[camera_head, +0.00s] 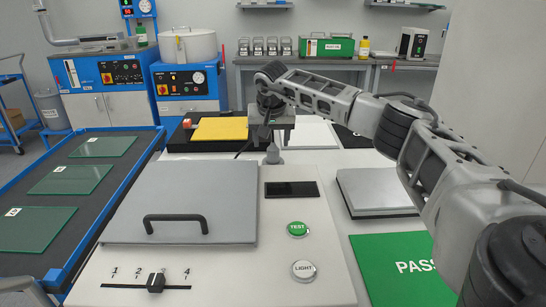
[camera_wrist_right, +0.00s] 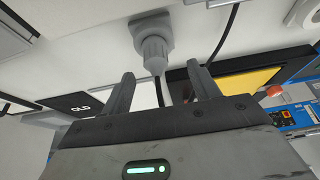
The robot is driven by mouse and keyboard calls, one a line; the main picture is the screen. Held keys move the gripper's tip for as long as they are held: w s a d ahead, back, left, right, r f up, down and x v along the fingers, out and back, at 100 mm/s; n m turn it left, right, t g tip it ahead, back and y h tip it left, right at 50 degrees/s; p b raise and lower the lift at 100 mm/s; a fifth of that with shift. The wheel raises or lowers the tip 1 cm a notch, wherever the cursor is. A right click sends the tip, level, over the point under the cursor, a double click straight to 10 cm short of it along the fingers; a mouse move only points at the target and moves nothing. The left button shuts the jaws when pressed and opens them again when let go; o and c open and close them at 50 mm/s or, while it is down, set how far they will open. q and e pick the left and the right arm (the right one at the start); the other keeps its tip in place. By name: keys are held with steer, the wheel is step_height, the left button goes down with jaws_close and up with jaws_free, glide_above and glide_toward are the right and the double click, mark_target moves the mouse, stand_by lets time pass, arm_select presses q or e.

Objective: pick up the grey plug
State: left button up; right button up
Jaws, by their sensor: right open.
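The grey plug (camera_head: 272,156) stands on the white bench top, behind the grey lid with the black handle. In the right wrist view the plug (camera_wrist_right: 153,48) has a wide base against the white surface and a narrower ribbed body pointing toward my gripper. A black cable runs close by it. My right gripper (camera_head: 275,137) is just above and behind the plug in the head view. In the wrist view its two fingers (camera_wrist_right: 161,75) are apart, with the plug's narrow end near the gap and nothing held. My left gripper is not in view.
The grey lid (camera_head: 185,200) and a dark display (camera_head: 291,189) lie in front of the plug. A yellow pad (camera_head: 220,129) is behind left. A grey plate (camera_head: 375,189) and a green PASS mat (camera_head: 395,270) are at right. A blue-framed tray (camera_head: 112,198) is at left.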

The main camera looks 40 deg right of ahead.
mark_target(273, 144)
steer(key=x, duration=0.4)
steer(key=shift+s+d+f, duration=0.15)
steer(key=shift+d+f, duration=0.1)
steer(key=shift+f, duration=0.05)
steer(key=shift+c, duration=0.3)
steer(key=c, duration=1.1)
steer(key=shift+r, duration=0.1)
steer(key=r, duration=0.3)
steer(key=shift+a+r, duration=0.25)
steer(key=shift+r, duration=0.1)
steer(key=a+r, duration=0.3)
steer(key=a, duration=0.1)
steer(key=s+a+r, duration=0.1)
steer(key=a+r, duration=0.2)
steer(key=a, duration=0.2)
steer(key=s+a+r, duration=0.1)
steer(key=a+r, duration=0.2)
steer(key=a, duration=0.1)
steer(key=shift+a+r, duration=0.1)
steer(key=shift+a, duration=0.15)
